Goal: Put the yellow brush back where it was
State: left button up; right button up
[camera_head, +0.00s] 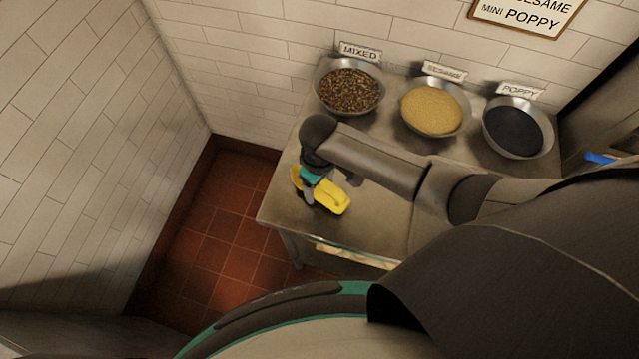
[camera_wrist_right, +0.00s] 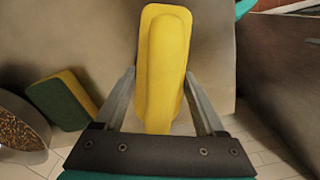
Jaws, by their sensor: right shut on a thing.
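The yellow brush (camera_head: 333,198) is at the left part of the metal table, under my right gripper (camera_head: 314,190). In the right wrist view the brush (camera_wrist_right: 163,65) lies lengthwise between the two fingers of my right gripper (camera_wrist_right: 163,95), which is shut on it. I cannot tell whether the brush touches the tabletop. Its underside is hidden. My left gripper is in neither view.
The metal table (camera_head: 283,205) holds bowls of mixed (camera_head: 349,90), sesame (camera_head: 431,108) and poppy (camera_head: 513,130) toppings along the wall. A green and yellow block (camera_wrist_right: 63,100) lies near the mixed bowl (camera_wrist_right: 18,125). Red tiled floor (camera_head: 215,225) is clear left of the table.

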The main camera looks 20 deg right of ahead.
jog(key=shift+f, duration=0.15)
jog(key=o, duration=1.3)
notch_tip(320, 180, up, 12)
jog(key=shift+r+p, duration=0.2)
jog(key=shift+p, duration=1)
